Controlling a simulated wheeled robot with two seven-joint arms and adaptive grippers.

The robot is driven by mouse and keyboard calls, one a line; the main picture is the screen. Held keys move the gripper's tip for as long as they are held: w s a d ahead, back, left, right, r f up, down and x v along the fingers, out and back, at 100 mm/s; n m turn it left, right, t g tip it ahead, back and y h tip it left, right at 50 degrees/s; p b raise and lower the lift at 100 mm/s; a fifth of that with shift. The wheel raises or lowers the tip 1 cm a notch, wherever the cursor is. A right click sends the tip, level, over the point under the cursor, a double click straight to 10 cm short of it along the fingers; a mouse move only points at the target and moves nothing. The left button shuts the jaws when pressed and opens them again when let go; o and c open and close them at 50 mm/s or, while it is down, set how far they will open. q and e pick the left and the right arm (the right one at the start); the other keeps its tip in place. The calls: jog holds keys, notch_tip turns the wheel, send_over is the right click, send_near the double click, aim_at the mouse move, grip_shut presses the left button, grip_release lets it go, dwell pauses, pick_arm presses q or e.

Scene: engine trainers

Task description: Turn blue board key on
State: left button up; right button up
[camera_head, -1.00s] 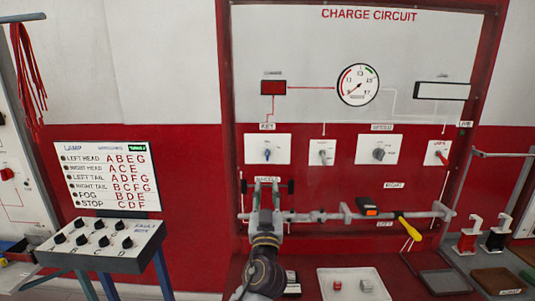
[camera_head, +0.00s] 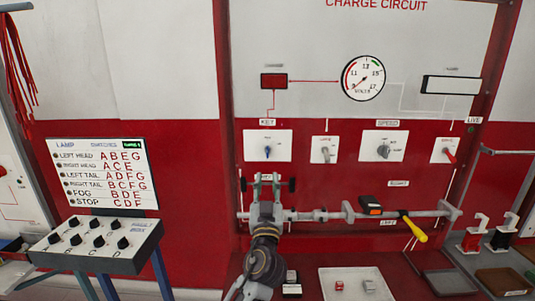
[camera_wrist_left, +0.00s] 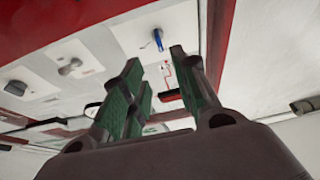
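The blue key (camera_head: 267,151) sticks out of a white plate (camera_head: 280,138) labelled KEY on the charge circuit board. It also shows in the wrist view (camera_wrist_left: 158,40), just beyond and between the fingertips. My left gripper (camera_head: 267,182) is in front of the board, just below the key in the head view. Its green-padded fingers (camera_wrist_left: 158,62) are apart, with nothing between them and no visible contact with the key. My right gripper is out of view.
A grey rail (camera_head: 330,216) with several fittings and a yellow-handled tool (camera_head: 414,228) runs across the board below the plates. A grey switch (camera_head: 325,152), a grey knob (camera_head: 383,151) and a red switch (camera_head: 449,154) sit to the right. A fault box (camera_head: 98,243) stands left.

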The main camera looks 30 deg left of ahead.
pick_arm(q)
jog(key=p+x, duration=0.4)
jog(key=x, duration=0.9)
jog(key=shift+a+p, duration=0.2)
jog(key=shift+p, duration=0.2)
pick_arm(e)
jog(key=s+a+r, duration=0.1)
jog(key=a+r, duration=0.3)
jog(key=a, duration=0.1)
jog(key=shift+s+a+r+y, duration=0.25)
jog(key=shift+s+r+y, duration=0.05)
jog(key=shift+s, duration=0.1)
pick_arm(q)
jog(key=shift+w, duration=0.1)
jog(key=shift+c, duration=0.3)
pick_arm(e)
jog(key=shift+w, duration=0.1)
pick_arm(q)
grip_shut()
